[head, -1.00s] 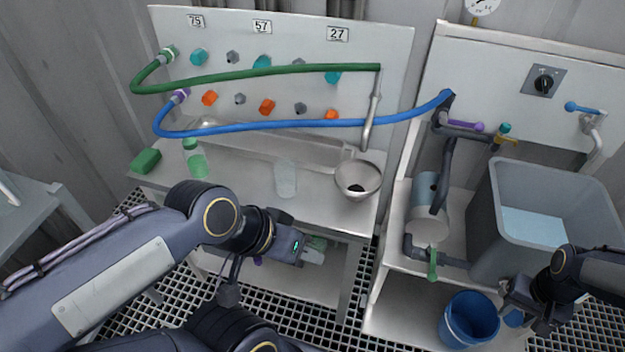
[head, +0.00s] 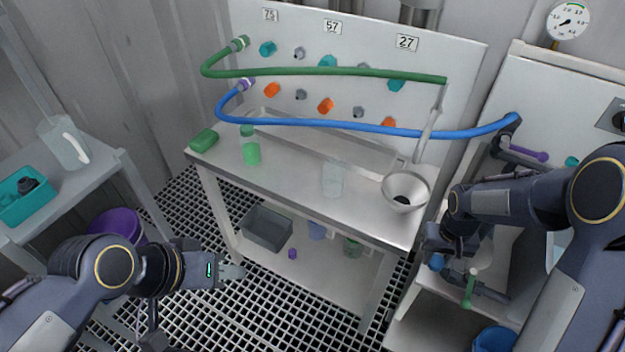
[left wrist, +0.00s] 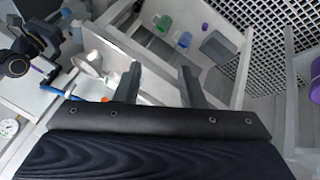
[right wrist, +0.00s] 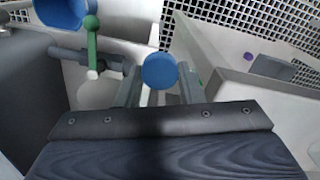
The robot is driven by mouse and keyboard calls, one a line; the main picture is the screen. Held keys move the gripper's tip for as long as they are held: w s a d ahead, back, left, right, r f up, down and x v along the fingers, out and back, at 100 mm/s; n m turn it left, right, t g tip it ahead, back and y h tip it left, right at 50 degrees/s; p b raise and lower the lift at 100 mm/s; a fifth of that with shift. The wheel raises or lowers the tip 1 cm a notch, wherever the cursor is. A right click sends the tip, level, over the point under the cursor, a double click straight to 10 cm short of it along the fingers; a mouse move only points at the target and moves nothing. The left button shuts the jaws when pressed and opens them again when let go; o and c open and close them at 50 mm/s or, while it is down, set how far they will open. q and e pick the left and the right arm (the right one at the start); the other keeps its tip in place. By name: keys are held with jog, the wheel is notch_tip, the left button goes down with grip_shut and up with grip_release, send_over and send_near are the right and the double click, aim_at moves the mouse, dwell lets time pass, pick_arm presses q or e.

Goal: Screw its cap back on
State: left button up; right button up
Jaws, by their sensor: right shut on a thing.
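My right gripper (head: 438,252) is shut on a round blue cap (right wrist: 159,71), which shows between its fingertips in the right wrist view. The cap also shows in the head view (head: 437,262), in front of the pipework at the right unit. My right arm hides most of the vessel area there, and I cannot tell the vessel's open end. My left gripper (head: 232,271) is open and empty over the floor grating, left of the bench. Its two fingers stand apart in the left wrist view (left wrist: 160,84).
The bench (head: 300,190) carries a green bottle (head: 250,150), a clear beaker (head: 333,178), a green sponge (head: 204,140) and a metal funnel (head: 405,190). A green-handled valve (head: 470,290) hangs near my right gripper. A blue bucket (head: 495,341) stands below. A shelf (head: 95,178) stands left.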

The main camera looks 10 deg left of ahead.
jog(key=shift+w+a, duration=0.15)
jog(key=shift+a, duration=0.15)
pick_arm(q)
jog(key=shift+s+a, duration=0.15)
jog(key=shift+o, duration=0.4)
